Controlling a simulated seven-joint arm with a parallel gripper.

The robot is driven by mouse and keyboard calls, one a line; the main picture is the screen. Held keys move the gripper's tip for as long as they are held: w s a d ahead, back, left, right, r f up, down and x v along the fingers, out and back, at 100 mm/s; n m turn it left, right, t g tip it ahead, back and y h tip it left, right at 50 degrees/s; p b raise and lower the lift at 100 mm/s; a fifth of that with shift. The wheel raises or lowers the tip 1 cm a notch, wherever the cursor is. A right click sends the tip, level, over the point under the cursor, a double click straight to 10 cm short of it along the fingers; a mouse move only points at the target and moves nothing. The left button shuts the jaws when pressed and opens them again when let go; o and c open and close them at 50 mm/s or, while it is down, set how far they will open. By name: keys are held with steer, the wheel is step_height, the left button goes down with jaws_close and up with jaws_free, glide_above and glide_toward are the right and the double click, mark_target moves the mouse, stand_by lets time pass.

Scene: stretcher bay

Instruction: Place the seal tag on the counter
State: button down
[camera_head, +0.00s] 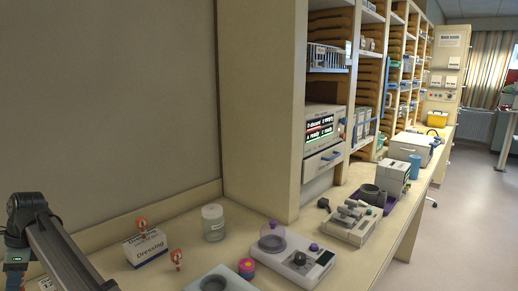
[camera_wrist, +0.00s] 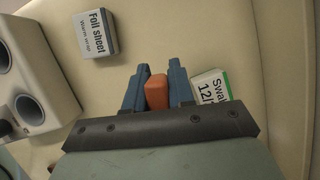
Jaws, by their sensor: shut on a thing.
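In the wrist view my gripper (camera_wrist: 157,80) is shut on a small orange block-like piece (camera_wrist: 157,93), which I take to be the seal tag. The piece sits upright between the two blue fingers, and its lower part is hidden by the gripper body. The cream counter (camera_wrist: 140,30) lies below it. I cannot tell the gap between the piece and the counter. In the head view the counter (camera_head: 190,212) runs along the wall and shelves. My gripper is outside that view; only part of my arm shows at lower left.
A white device with round wells (camera_wrist: 35,80) stands left. In the head view, a dressing box (camera_head: 146,248), jar (camera_head: 213,223) and domed device (camera_head: 300,262) crowd the counter.

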steer(key=w+d+r+m+t, duration=0.1)
steer(key=w+d+r+m, duration=0.2)
steer(key=w+d, duration=0.8)
steer(key=w+d+r+m+t+y, duration=0.1)
steer(key=w+d+r+m, duration=0.25)
steer(key=w+d, duration=0.75)
steer(key=w+d+r+m+t, duration=0.15)
steer(key=w+d+r, duration=0.25)
steer(key=w+d, duration=0.75)
steer(key=w+d+r+m+t+h, duration=0.1)
steer(key=w+d+r+m, duration=0.15)
steer(key=d, duration=1.35)
steer(key=w+d+r+m+t, duration=0.1)
steer(key=d+r+m, duration=0.3)
steer(key=d, duration=1.2)
steer(key=w+d+r+m+t+h, duration=0.1)
steer(key=d+r+m, duration=0.25)
steer(key=d, duration=1.35)
steer(key=w+d+f+n, duration=0.2)
steer(key=w+d+f, duration=1.5)
steer(key=w+f, duration=0.3)
steer(key=s+a, duration=1.4)
steer(key=shift+g+y, duration=0.3)
steer(key=shift+g, duration=0.05)
steer(key=shift+w+f, duration=0.15)
steer(key=shift+f, duration=2.55)
steer(key=shift+w+f, duration=0.1)
steer(key=shift+f, duration=2.6)
